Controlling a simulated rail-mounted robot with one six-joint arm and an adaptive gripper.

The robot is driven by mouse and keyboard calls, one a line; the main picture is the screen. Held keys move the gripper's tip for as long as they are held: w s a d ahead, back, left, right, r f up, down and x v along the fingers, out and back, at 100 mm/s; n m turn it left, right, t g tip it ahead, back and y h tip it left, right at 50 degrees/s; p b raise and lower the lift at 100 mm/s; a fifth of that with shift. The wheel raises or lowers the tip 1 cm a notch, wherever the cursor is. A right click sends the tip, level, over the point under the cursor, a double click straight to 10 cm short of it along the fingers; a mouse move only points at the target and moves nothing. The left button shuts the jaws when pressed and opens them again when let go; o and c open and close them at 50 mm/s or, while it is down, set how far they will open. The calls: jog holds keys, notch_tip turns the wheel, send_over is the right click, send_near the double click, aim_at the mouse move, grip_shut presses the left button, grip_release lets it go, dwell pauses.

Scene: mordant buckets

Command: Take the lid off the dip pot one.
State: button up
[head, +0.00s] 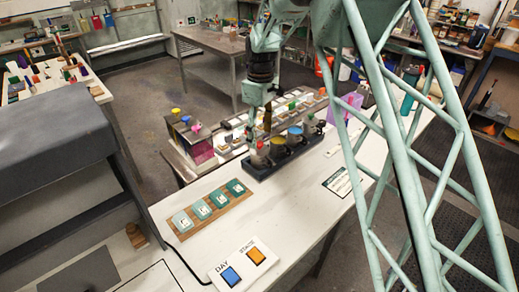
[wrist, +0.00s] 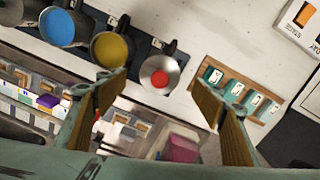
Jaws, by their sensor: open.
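A grey pot with a round lid and red knob stands at the near end of the dark rack (head: 262,169). The lid (wrist: 150,67) shows from above in the wrist view, its red knob (wrist: 160,79) between my fingertips in the picture. The knob also shows in the head view (head: 259,144). No number on this pot is readable. My gripper (wrist: 158,82) is open and empty, above the lid and apart from it. A yellow-filled pot (wrist: 111,48) and a blue-filled pot (wrist: 58,28) stand beside it, uncovered.
Green tiles on a wooden board (head: 213,207) lie nearer on the white bench, by a panel with blue and orange buttons (head: 243,263). The bench between board and panel is clear.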

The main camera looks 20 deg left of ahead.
aim_at(260, 143)
jog(key=shift+a+f, duration=0.2)
jog(key=shift+f, duration=2.4)
jog(key=shift+c, duration=0.2)
jog(key=c, duration=0.9)
jog(key=shift+r, duration=0.2)
jog(key=shift+r, duration=1.45)
jog(key=shift+s+r, duration=0.1)
jog(key=shift+s, duration=0.05)
jog(key=s+d, duration=0.1)
jog(key=s, duration=0.4)
jog(key=s+d+r+b, duration=0.1)
jog(key=s+d, duration=0.1)
jog(key=s, duration=0.3)
jog(key=s+d, duration=0.2)
jog(key=s, duration=0.2)
jog(key=shift+s+d+r, duration=0.1)
jog(key=shift+s+r, duration=0.15)
jog(key=shift+s, duration=0.15)
